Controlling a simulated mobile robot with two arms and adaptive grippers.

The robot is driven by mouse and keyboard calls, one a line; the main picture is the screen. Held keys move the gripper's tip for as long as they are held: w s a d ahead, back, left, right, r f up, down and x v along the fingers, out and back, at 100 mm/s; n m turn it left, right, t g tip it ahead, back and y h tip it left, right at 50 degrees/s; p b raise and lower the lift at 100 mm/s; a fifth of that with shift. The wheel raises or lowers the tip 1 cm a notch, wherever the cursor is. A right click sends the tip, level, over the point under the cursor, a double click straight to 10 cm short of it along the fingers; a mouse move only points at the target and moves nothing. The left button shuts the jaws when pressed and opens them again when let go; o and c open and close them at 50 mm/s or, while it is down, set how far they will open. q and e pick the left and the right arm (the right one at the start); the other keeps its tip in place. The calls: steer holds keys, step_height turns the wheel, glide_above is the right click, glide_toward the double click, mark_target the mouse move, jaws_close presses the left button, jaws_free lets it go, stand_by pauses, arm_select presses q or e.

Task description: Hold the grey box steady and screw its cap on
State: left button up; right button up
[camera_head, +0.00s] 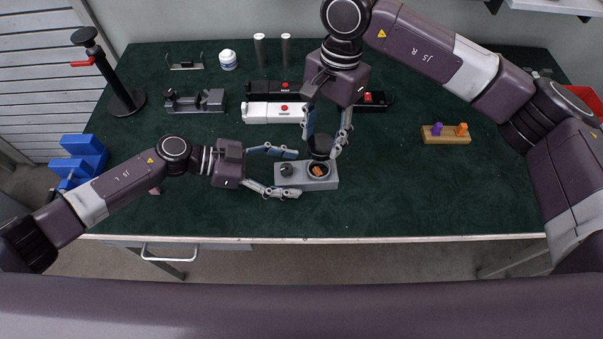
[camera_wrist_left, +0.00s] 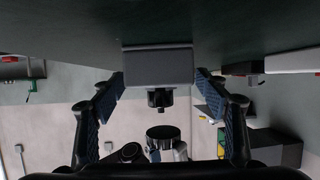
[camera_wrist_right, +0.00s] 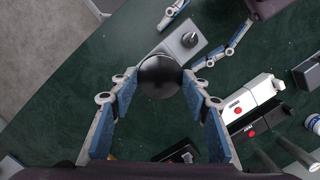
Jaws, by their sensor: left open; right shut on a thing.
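The grey box (camera_head: 325,182) lies near the table's front edge, with a dark knob (camera_head: 287,170) on its left part and a round opening (camera_head: 318,171) showing orange inside on its right. My left gripper (camera_head: 294,173) is open, its fingers on either side of the box's left end. In the left wrist view the box (camera_wrist_left: 158,67) sits between the spread fingers, seen upside down. My right gripper (camera_head: 320,145) comes from above, shut on the black round cap (camera_wrist_right: 160,76), above and slightly behind the opening. The cap hides most of the opening in the right wrist view.
Behind stand a white housing (camera_head: 270,113) with a red button, a black housing (camera_head: 268,88) and a grey fixture (camera_head: 195,103). A wooden block (camera_head: 446,140) with purple and orange pegs is at right. Blue bins (camera_head: 82,150) and a black stand (camera_head: 126,103) are at left. The front right table is clear.

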mark_target(301, 174)
arm_select(q)
steer(key=shift+x, duration=1.55)
steer(key=shift+c, duration=0.6)
steer(key=c, duration=1.6)
steer(key=shift+c, duration=0.4)
arm_select(e)
steer(key=shift+f, duration=2.5)
steer(key=shift+f, duration=0.9)
arm_select(q)
jaws_close()
arm_select(e)
steer(key=shift+f, duration=0.55)
